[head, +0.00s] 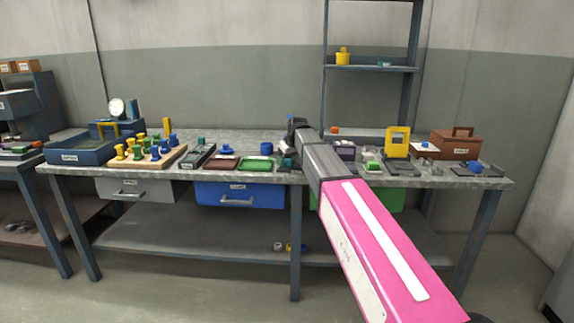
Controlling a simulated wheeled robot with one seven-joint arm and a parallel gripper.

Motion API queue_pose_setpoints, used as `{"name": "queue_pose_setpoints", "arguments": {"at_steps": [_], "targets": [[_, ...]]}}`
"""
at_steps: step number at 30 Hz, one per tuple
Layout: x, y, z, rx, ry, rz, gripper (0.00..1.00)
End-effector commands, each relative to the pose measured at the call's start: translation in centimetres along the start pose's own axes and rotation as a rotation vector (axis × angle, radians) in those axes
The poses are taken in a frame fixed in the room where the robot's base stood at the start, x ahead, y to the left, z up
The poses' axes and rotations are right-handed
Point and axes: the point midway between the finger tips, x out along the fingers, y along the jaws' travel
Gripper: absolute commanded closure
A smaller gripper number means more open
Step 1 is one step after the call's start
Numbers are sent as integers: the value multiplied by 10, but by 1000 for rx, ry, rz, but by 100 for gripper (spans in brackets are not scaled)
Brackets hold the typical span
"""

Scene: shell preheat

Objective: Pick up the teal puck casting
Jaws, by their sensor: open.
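My arm reaches from the lower right to the workbench (330,183), and my gripper (289,148) is at its far end over the middle of the bench. The gripper is open, but its fingers are small and dark, and partly hidden by my wrist. A small dark teal piece (287,163) shows just below the gripper near the bench's front edge. It may be the teal puck casting; its shape is too small to tell. I cannot tell whether the fingers are around it or above it.
Left of the gripper are a blue piece (266,149), a green tray (255,164) and a pegboard (152,157) with several coloured pegs. To the right stand a yellow-framed device (398,141) and a brown toolbox (455,144). A tall shelf (370,68) rises behind. My arm hides part of the bench.

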Motion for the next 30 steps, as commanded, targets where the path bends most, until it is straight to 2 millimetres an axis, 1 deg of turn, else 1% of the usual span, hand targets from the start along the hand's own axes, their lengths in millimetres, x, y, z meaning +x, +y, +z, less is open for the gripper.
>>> {"name": "queue_pose_setpoints", "arguments": {"at_steps": [5, 6, 8, 9, 11, 12, 23, 26, 30], "targets": [[1, 0, 0, 0, 1, 1, 24], [1, 0, 0, 0, 1, 1, 28], [1, 0, 0, 0, 1, 1, 47], [1, 0, 0, 0, 1, 1, 60], [1, 0, 0, 0, 1, 1, 80], [0, 0, 0, 0, 1, 0, 81], [-2, 0, -1, 0, 1, 1, 81], [-8, 0, -4, 0, 2, 1, 81], [-24, 0, -11, 0, 3, 2, 81]]}}
